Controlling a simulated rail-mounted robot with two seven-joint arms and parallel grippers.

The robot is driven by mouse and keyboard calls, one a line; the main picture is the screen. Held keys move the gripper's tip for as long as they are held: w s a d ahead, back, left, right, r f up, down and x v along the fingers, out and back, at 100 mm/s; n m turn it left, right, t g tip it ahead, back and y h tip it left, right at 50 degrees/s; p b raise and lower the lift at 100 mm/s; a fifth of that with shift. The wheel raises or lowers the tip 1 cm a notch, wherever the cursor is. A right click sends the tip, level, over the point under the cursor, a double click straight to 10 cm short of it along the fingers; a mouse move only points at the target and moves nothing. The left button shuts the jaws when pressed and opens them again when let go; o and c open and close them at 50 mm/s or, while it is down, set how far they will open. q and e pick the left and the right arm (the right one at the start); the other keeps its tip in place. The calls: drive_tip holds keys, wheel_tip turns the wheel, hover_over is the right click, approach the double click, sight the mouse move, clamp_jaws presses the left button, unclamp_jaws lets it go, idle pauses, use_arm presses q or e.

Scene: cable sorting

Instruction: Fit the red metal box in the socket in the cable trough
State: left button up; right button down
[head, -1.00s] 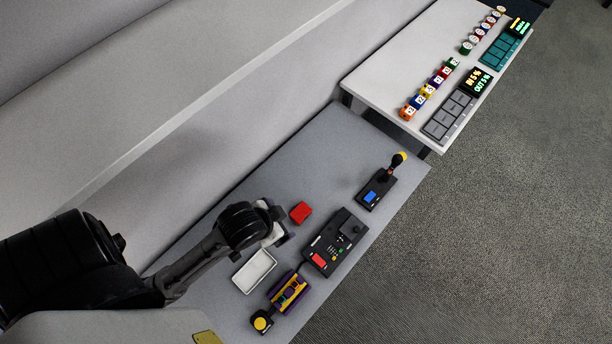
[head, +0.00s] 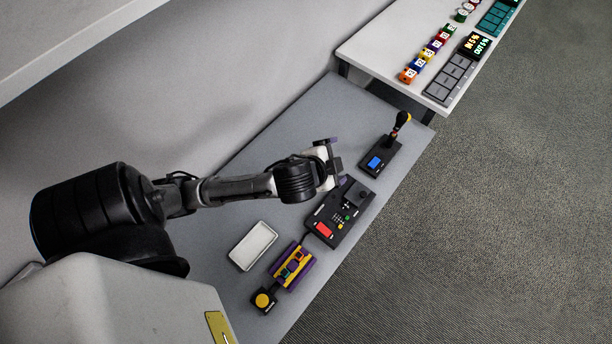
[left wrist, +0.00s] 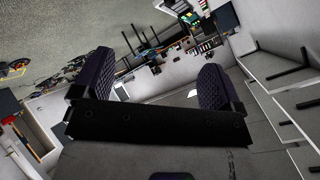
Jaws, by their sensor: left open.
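The red metal box does not show in the head view now; my left arm covers the part of the grey table where it lay. The cable trough (head: 292,266) is purple and yellow with small coloured parts inside, near the table's front end. My left gripper (head: 339,160) is open over the table, beyond the black control box and far from the trough. In the left wrist view its two dark purple fingers (left wrist: 155,82) are wide apart with nothing between them. That view looks out across the room, and no red box shows in it. My right gripper is not in view.
A white tray (head: 253,246) lies left of the trough. A black control box (head: 340,212) with a red part and a joystick device (head: 380,155) stand along the table's right side. A yellow-topped button (head: 263,300) is near the trough. A white table (head: 385,50) holds coloured cubes.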

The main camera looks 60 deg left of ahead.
use_arm(q)
drive_tip(key=w+a+r+m+t+h+b, duration=0.25)
drive_tip(key=w+m+t+h+b, duration=0.45)
drive_tip(key=w+m+t+b, duration=0.6)
wheel_tip(320, 180, down, 9)
drive_tip(key=s+d+m+g+h+b, duration=0.3)
drive_tip(key=m+g+h+b, duration=0.4)
drive_tip(key=m+g, duration=0.55)
drive_tip(key=s+a+f+m+g+y, duration=0.1)
drive_tip(key=s+a+f+g+y, duration=0.4)
drive_tip(key=a+f, duration=0.3)
drive_tip(key=s+a+f+g+y, duration=0.5)
drive_tip(key=a+f+g, duration=0.1)
drive_tip(key=a+f, duration=0.2)
drive_tip(key=f, duration=0.2)
drive_tip(key=f+b, duration=0.1)
drive_tip(key=f, duration=0.5)
drive_tip(key=shift+s+f, duration=0.1)
drive_tip(key=shift+s, duration=0.15)
drive_tip(key=shift+d+f+b, duration=0.15)
drive_tip(key=shift+f+b, duration=0.25)
drive_tip(key=shift+f, duration=1)
drive_tip(key=shift+d+f+b, duration=0.15)
drive_tip(key=shift+f+b, duration=0.2)
drive_tip(key=shift+f, duration=1)
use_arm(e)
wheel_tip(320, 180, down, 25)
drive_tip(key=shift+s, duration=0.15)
